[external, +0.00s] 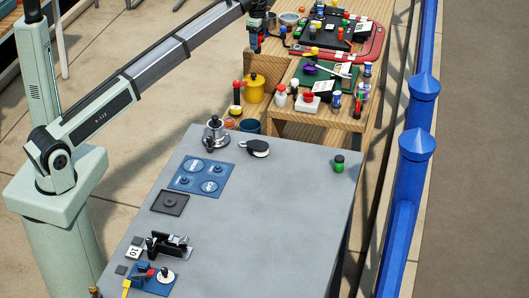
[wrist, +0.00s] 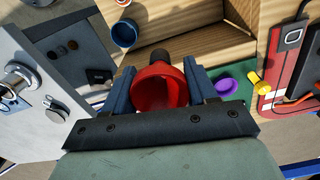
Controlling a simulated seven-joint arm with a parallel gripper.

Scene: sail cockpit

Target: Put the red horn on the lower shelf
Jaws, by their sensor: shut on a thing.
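The red horn (wrist: 160,90) is between the two blue fingers of my gripper (wrist: 163,88) in the wrist view. Its wide red mouth faces the camera and a dark end points away. My gripper is shut on it. In the external view my gripper (external: 256,44) is at the top, above the left side of the wooden shelf unit (external: 300,130); I cannot make out the horn clearly there. An open wooden compartment, apparently the lower shelf, shows beyond the horn in the wrist view (wrist: 195,45). The horn hides part of it.
A yellow pot (external: 254,88) and a blue cup (external: 249,126) stand at the unit's left side. Its upper surfaces hold several bottles, a green board (external: 318,84) and a red-edged tray (external: 372,50). A grey table (external: 275,220) in front has a clear middle.

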